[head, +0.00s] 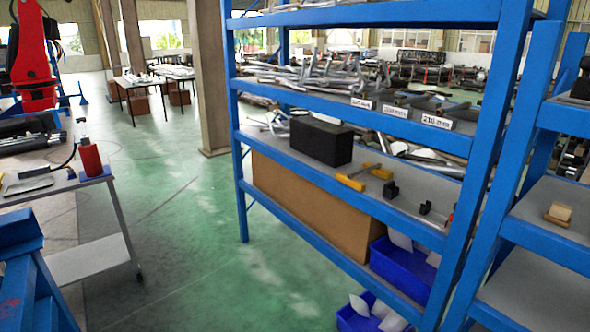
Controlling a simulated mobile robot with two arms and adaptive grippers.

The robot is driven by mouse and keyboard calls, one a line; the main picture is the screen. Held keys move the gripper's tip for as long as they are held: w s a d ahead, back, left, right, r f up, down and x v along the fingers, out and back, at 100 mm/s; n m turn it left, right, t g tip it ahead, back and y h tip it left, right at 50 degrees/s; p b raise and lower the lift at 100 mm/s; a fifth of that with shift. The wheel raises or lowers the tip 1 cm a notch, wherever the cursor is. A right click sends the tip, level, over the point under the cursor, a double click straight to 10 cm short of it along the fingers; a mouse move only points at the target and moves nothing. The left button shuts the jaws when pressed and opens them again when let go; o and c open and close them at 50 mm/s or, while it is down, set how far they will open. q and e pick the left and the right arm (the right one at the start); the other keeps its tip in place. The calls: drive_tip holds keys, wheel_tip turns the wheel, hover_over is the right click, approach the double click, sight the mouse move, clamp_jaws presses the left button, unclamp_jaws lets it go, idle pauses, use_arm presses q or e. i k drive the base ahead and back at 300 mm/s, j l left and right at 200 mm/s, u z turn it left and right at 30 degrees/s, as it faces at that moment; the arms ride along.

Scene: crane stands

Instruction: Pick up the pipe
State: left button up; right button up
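Several grey metal pipes and rods (318,76) lie in a loose pile on an upper shelf of the blue rack (508,110). Some have bent or branching ends, and they overlap, so single pieces are hard to tell apart. I cannot tell which one is the task's pipe. Neither of my grippers is in the head view.
A black box (321,141) and yellow clamp-like tools (352,182) are on the rack's middle shelf. A cardboard box (300,203) and blue bins (400,268) are lower. A cart with a red bottle (90,158) stands left. Green floor (185,240) lies open between.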

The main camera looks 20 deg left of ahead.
sight(377, 165)
drive_tip(key=u, duration=0.15)
drive_tip(key=z, duration=1.75)
drive_tip(key=u, duration=1.75)
drive_tip(key=i+j+z, duration=0.35)
drive_tip(key=i+j, duration=0.9)
